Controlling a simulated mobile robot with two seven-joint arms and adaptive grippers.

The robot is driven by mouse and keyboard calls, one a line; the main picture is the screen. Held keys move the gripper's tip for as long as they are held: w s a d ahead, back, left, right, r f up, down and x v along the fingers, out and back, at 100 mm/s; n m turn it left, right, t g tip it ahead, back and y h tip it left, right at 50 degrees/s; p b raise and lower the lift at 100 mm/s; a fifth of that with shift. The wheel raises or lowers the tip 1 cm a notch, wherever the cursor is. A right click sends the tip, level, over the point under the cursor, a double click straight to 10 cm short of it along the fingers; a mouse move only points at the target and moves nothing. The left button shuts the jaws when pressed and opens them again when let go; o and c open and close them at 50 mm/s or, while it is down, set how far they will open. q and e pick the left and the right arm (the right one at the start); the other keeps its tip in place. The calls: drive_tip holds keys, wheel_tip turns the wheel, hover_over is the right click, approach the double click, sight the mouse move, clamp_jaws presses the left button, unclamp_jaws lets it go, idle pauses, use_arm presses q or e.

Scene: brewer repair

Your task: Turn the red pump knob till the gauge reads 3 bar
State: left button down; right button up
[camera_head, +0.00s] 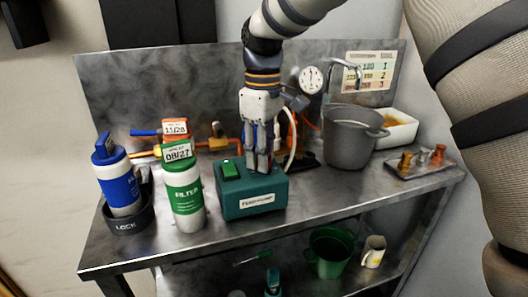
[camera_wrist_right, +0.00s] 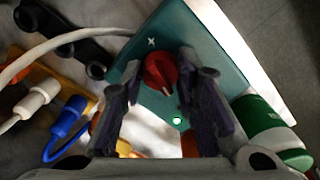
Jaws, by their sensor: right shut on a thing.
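The teal pump box (camera_head: 252,203) stands on the steel bench, with a green switch and a white label. In the right wrist view its top (camera_wrist_right: 214,62) carries the red pump knob (camera_wrist_right: 160,72). My right gripper (camera_head: 260,168) points down at the back of the box. In the wrist view its fingers (camera_wrist_right: 168,84) are on either side of the knob, and it is shut on it. The knob is hidden behind the gripper in the head view. The round white gauge (camera_head: 312,79) is behind, right of the gripper; its reading is too small to tell. My left gripper is not in view.
A green filter bottle (camera_head: 184,197) stands close left of the box, and a blue bottle (camera_head: 121,186) stands in a black holder. A grey pot (camera_head: 348,138), white tub (camera_head: 399,131) and small tray (camera_head: 417,168) occupy the right. Hoses run behind the box. The front bench strip is clear.

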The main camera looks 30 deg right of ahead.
drive_tip(key=shift+n, duration=0.3)
drive_tip(key=o, duration=1.2)
drive_tip(key=shift+c, duration=0.2)
wheel_tip(320, 180, up, 12)
